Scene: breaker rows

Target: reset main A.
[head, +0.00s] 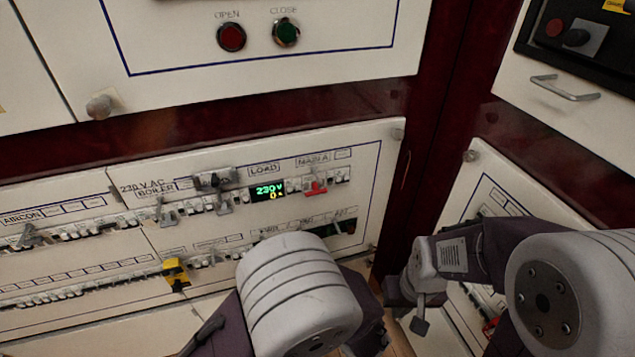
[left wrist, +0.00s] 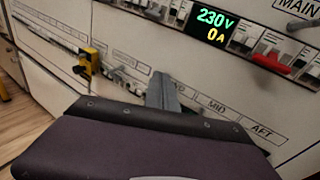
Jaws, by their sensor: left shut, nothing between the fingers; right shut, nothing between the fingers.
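The MAIN A breaker (head: 315,186) has a red handle and sits under the MAIN A label (head: 313,160), right of the lit display (head: 268,192) reading 230 V and 0 A. Its red handle (left wrist: 271,63) also shows in the left wrist view; it juts out low on the breaker. My left gripper (left wrist: 164,92) is shut and empty in the left wrist view, below the display and apart from the red handle. In the head view my left arm's links hide it. My right gripper (head: 420,318) is shut and empty, low at the right, away from the MAIN A breaker.
A yellow device (head: 176,273) sits on the lower breaker row. Grey levers (head: 167,212) stick out of the upper row near the BOILER label. Red (head: 231,37) and green (head: 286,32) buttons are above. A handle (head: 564,89) juts from the right cabinet.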

